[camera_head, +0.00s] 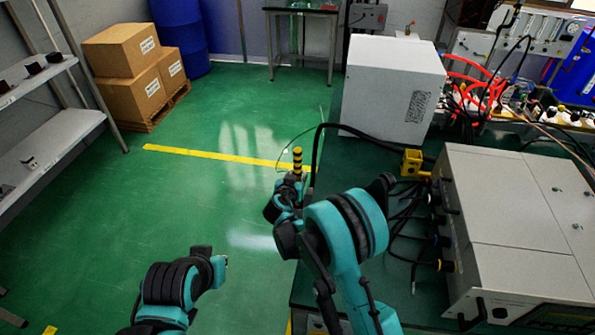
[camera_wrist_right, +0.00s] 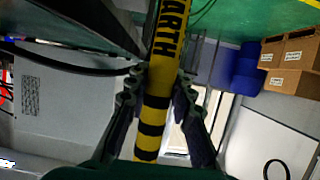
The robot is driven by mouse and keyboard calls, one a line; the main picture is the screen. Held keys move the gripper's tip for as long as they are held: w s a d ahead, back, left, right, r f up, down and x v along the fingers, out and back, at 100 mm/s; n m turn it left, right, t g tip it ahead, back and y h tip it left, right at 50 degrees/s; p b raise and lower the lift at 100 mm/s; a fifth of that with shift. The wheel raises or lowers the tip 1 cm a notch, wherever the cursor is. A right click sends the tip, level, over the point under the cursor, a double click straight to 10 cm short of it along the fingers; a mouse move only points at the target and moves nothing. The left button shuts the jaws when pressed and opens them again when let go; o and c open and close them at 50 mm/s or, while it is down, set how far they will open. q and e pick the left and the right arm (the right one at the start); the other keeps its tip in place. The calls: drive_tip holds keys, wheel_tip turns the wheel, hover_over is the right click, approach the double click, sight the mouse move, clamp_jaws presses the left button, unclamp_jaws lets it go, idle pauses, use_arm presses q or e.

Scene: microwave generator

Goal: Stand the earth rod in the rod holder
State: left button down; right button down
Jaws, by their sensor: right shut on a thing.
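The earth rod (camera_head: 297,160) is yellow with black bands, and its banded end stands up above my right gripper (camera_head: 288,188) in the head view. In the right wrist view the rod (camera_wrist_right: 152,125) runs between both fingers of the gripper (camera_wrist_right: 156,85), which are shut on it. Black lettering "EARTH" shows on the rod. The gripper is left of the bench edge. A yellow block (camera_head: 411,162), which looks like the rod holder, sits on the green bench to the right, apart from the rod. My left arm shows at the bottom; its fingers do not show.
The green bench (camera_head: 345,160) carries a white box (camera_head: 393,88), a grey cabinet (camera_head: 530,225) and black cables (camera_head: 402,215) near the yellow block. Shelves (camera_head: 55,110) stand at the left and cardboard boxes (camera_head: 135,75) at the back left. The green floor between is clear.

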drive_tip(key=shift+f, duration=2.6)
drive_tip(key=c, duration=1.2)
unclamp_jaws()
drive_tip(key=v, duration=1.2)
